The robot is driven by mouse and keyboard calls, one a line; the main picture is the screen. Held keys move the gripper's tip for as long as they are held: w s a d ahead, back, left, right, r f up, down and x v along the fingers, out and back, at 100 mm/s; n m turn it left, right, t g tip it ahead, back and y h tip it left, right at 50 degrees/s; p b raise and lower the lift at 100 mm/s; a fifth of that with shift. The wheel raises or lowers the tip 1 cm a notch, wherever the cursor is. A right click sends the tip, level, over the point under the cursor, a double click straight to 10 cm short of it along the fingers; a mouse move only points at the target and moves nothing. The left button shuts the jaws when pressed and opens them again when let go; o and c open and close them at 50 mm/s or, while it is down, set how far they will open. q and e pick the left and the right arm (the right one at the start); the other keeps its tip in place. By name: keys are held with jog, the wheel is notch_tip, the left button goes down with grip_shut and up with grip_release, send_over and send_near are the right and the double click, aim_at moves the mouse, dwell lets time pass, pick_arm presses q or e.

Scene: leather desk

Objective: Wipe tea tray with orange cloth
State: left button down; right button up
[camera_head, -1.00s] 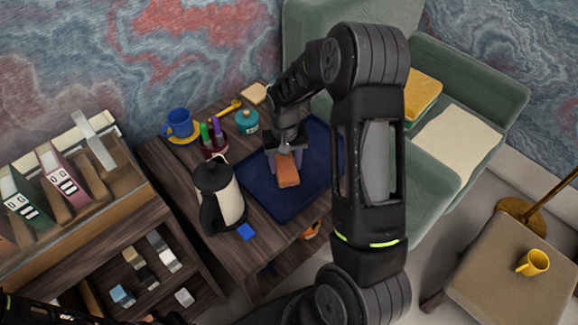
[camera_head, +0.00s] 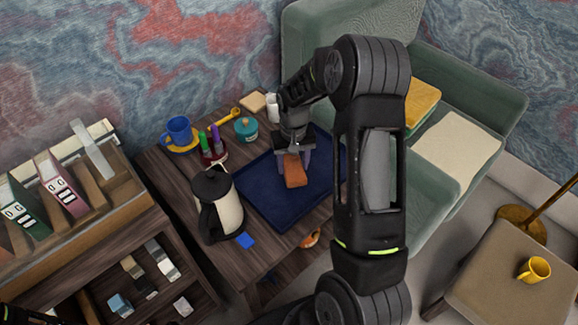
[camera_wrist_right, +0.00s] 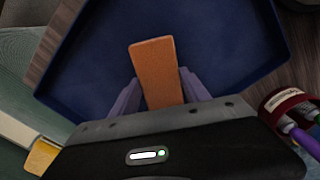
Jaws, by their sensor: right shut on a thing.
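The orange cloth (camera_head: 295,171) is a small block-like piece held in my right gripper (camera_head: 293,157), over the dark blue tea tray (camera_head: 262,196). The right wrist view shows the orange cloth (camera_wrist_right: 157,72) between the two purple-grey fingers of the right gripper (camera_wrist_right: 157,90), with the blue tray (camera_wrist_right: 225,45) beneath. The gripper is shut on the cloth. I cannot tell for sure whether the cloth touches the tray. The far right part of the tray is hidden behind my arm.
A black-and-cream kettle (camera_head: 226,207) stands left of the tray, with a blue block (camera_head: 246,241) by its base. A pen holder (camera_head: 213,152), a teal jar (camera_head: 246,128) and a blue mug (camera_head: 179,131) on a yellow saucer line the back left. A green armchair (camera_head: 450,190) stands right.

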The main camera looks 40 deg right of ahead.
aim_at(284, 178)
dwell(0.4)
jog(key=shift+s+a, duration=0.2)
jog(key=shift+a, duration=1.6)
jog(key=shift+r, duration=0.15)
jog(key=shift+r+p, duration=2.35)
jog(key=shift+r, duration=0.55)
notch_tip(284, 178, up, 3)
jog(key=shift+p, duration=1.05)
